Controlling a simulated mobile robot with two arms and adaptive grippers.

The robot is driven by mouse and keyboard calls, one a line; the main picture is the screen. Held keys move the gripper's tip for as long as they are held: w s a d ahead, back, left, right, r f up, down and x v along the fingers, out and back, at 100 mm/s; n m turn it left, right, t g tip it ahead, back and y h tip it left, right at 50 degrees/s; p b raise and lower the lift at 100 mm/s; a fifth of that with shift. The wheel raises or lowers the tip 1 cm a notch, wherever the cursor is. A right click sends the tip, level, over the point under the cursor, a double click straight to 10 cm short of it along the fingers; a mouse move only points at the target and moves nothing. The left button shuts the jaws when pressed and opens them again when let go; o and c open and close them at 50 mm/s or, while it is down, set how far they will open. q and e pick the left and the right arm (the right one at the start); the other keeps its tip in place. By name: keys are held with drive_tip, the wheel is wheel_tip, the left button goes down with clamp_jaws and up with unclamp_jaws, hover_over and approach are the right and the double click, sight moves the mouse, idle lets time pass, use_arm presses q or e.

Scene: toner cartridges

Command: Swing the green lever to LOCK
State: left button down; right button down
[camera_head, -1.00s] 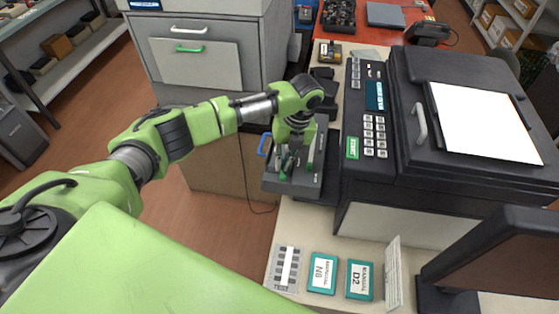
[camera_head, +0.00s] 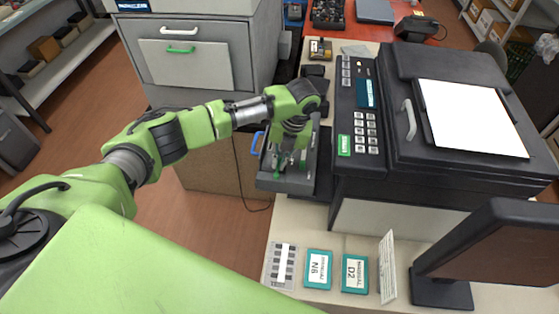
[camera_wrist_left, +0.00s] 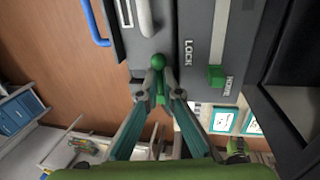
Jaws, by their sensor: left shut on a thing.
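The green lever (camera_wrist_left: 158,62) has a round green knob and stands at the edge of a dark grey panel (camera_wrist_left: 200,20). My left gripper (camera_wrist_left: 155,80) is shut on the lever, with its dark fingertips on either side of it. The word LOCK is printed on the panel just right of the lever in the left wrist view. In the head view my left gripper (camera_head: 290,155) reaches down over the same panel (camera_head: 288,183) and partly hides the lever.
A green block (camera_wrist_left: 216,76) sits in a slot beside the word HOME. A blue handle (camera_head: 257,142) is at the panel's left side. A large copier (camera_head: 440,120) stands close on the right. Teal booklets (camera_head: 319,268) lie on the counter in front.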

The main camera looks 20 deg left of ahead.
use_arm(q)
drive_tip(key=shift+w+a+r, duration=0.1)
drive_tip(key=shift+w+r, duration=0.15)
drive_tip(key=shift+w, duration=0.1)
drive_tip(key=c, duration=2.3)
unclamp_jaws()
drive_tip(key=shift+o, duration=0.6)
drive_tip(key=shift+f, duration=0.15)
drive_tip(key=shift+s+f, duration=0.1)
wheel_tip(320, 180, up, 8)
drive_tip(key=d, duration=0.1)
drive_tip(key=shift+w+d, duration=0.25)
